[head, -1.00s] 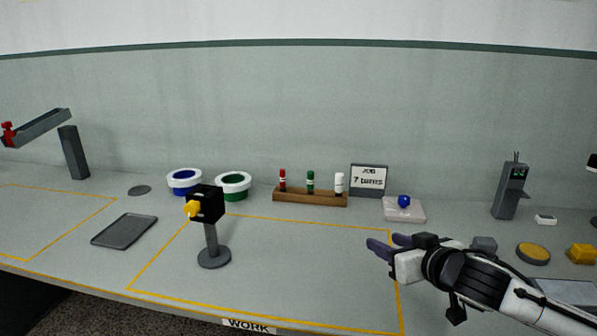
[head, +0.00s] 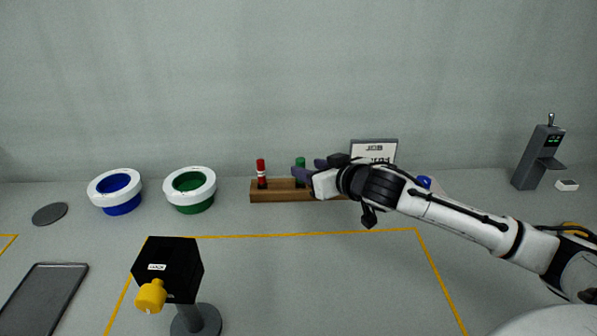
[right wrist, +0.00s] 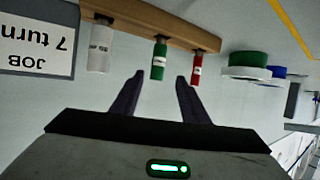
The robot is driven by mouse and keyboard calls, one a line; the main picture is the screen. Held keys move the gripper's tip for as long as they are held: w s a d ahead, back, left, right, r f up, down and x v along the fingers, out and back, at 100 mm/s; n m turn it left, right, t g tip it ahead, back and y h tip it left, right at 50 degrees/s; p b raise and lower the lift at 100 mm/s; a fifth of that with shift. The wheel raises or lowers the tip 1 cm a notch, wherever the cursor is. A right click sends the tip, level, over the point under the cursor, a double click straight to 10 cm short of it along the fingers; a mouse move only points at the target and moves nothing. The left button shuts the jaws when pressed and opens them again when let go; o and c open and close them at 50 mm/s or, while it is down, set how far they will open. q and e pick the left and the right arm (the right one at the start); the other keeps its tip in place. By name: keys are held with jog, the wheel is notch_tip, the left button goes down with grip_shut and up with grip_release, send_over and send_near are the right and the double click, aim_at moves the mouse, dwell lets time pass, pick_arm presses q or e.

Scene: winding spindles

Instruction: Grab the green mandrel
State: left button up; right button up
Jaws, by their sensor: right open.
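The green mandrel (head: 300,161) stands upright in a wooden rack (head: 275,196) at the back of the bench. It also shows in the right wrist view (right wrist: 159,60). My right gripper (head: 309,169) is open and empty in front of the rack. In the right wrist view its fingertips (right wrist: 158,78) are spread to either side of the green mandrel's line, just short of it. The red mandrel (head: 261,174) stands to the left in the rack. The white mandrel (right wrist: 101,48) shows in the right wrist view but is hidden behind my gripper in the head view. My left gripper is out of view.
A job sign (head: 375,149) stands right of the rack, partly covered by my arm. A green-centred ring (head: 190,203) and a blue one (head: 115,206) are to the left. A black-headed winder (head: 170,268) stands at front left.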

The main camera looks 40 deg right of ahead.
aim_at(301, 166)
jog(key=shift+d+f+x, duration=0.1)
jog(key=shift+x, duration=1.5)
jog(key=shift+d+f+x, duration=0.1)
jog(key=shift+d+x, duration=0.05)
jog(key=shift+x, duration=1.45)
jog(key=shift+s, duration=0.1)
grip_shut()
